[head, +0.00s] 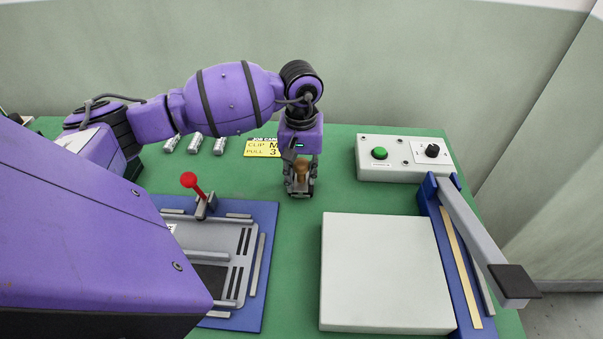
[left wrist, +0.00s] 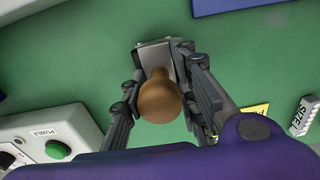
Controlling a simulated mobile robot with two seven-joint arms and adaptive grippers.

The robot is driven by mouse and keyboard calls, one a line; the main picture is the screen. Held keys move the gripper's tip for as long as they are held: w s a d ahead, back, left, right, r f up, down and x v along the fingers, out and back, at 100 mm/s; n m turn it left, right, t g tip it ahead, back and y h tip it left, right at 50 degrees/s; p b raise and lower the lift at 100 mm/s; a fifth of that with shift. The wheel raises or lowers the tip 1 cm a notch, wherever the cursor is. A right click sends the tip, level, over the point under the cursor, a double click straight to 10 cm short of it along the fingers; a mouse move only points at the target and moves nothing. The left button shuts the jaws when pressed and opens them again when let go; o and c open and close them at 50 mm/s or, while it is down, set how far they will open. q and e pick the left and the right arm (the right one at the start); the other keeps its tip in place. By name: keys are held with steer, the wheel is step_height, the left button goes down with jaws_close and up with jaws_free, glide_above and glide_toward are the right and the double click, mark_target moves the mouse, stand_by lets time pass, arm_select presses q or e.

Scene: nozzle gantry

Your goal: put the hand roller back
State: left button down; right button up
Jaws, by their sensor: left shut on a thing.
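The hand roller has a round brown wooden handle (head: 302,169) and a grey metal part below it. It stands between the fingers of my left gripper (head: 299,187), over the green table behind the pale square block. In the left wrist view the handle (left wrist: 160,98) points toward the camera, and the grey metal part (left wrist: 153,55) lies between the fingertips. My left gripper is shut on the hand roller. I cannot tell whether the roller touches the table. No marked resting place for it can be made out. My right gripper is not in view.
A pale square block (head: 382,272) lies in front, beside a blue-based lever arm (head: 470,230). A control box (head: 403,158) with a green button stands back right. A blue plate fixture (head: 262,215) with a red-knobbed lever (head: 190,181) is left.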

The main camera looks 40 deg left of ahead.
arm_select(q)
steer(key=c, duration=1.4)
jaws_free()
steer(key=shift+s+f, duration=0.3)
steer(key=shift+f, duration=0.3)
steer(key=shift+o, duration=0.2)
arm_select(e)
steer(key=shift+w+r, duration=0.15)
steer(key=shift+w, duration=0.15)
arm_select(q)
steer(key=shift+w+r, duration=0.1)
steer(key=shift+r, duration=0.05)
steer(key=shift+r, duration=0.3)
steer(key=shift+r+p, duration=0.6)
steer(key=shift+p, duration=0.05)
steer(key=r, duration=0.5)
steer(key=r+b, duration=0.1)
steer(key=r, duration=0.4)
steer(key=shift+w+a+r, duration=0.1)
steer(key=shift+w+r, duration=0.1)
steer(key=shift+r, duration=0.55)
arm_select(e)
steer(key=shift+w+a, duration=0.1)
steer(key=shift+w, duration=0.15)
